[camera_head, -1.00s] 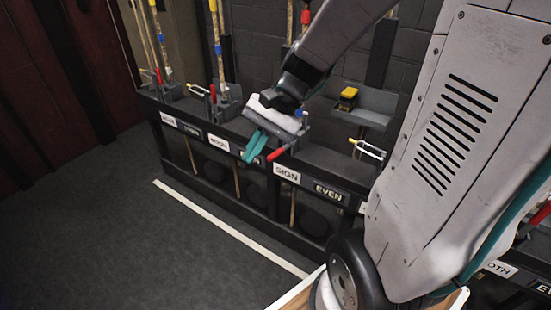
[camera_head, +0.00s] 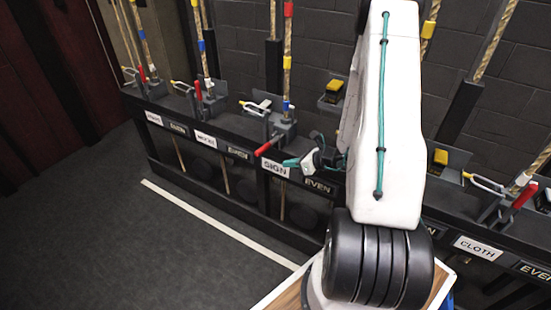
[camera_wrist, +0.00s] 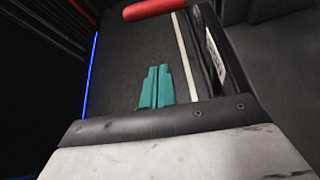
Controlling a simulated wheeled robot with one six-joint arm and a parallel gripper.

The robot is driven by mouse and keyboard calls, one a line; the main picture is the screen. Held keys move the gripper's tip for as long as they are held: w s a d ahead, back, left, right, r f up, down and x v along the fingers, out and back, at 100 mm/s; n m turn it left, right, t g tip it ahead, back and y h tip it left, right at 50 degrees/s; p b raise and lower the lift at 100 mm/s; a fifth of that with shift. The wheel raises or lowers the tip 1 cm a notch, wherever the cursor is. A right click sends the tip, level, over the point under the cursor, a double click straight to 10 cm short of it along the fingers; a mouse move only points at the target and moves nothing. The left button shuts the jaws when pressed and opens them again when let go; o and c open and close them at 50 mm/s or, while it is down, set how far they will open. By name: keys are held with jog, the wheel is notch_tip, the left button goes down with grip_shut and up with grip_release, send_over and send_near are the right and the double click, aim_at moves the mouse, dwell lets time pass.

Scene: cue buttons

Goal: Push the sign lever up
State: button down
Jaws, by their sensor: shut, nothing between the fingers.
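The sign lever's red handle (camera_head: 268,148) sticks out toward the front and slightly down from its grey bracket, above the white SIGN plate (camera_head: 275,167). In the wrist view the red handle (camera_wrist: 147,10) lies across the top edge, beyond my fingertips and apart from them. My gripper (camera_head: 291,163) has its teal fingers together and empty, just right of and a little below the handle in the head view. The teal fingers (camera_wrist: 155,86) also show closed in the wrist view. My arm hides part of the rail right of the lever.
Other red levers, such as one at the left (camera_head: 197,90) and one at the right (camera_head: 524,194), stand more upright. Ropes rise behind the black rail. A yellow-topped block (camera_head: 334,90) sits behind. The floor (camera_head: 90,210) in front is clear.

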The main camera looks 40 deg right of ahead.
aim_at(268, 145)
jog(key=x, duration=1)
jog(key=shift+w+d+r, duration=0.1)
jog(key=shift+r, duration=0.95)
jog(key=shift+w+d+r, duration=0.1)
jog(key=shift+r, duration=0.95)
jog(key=shift+d+r, duration=0.1)
jog(key=shift+r, duration=0.05)
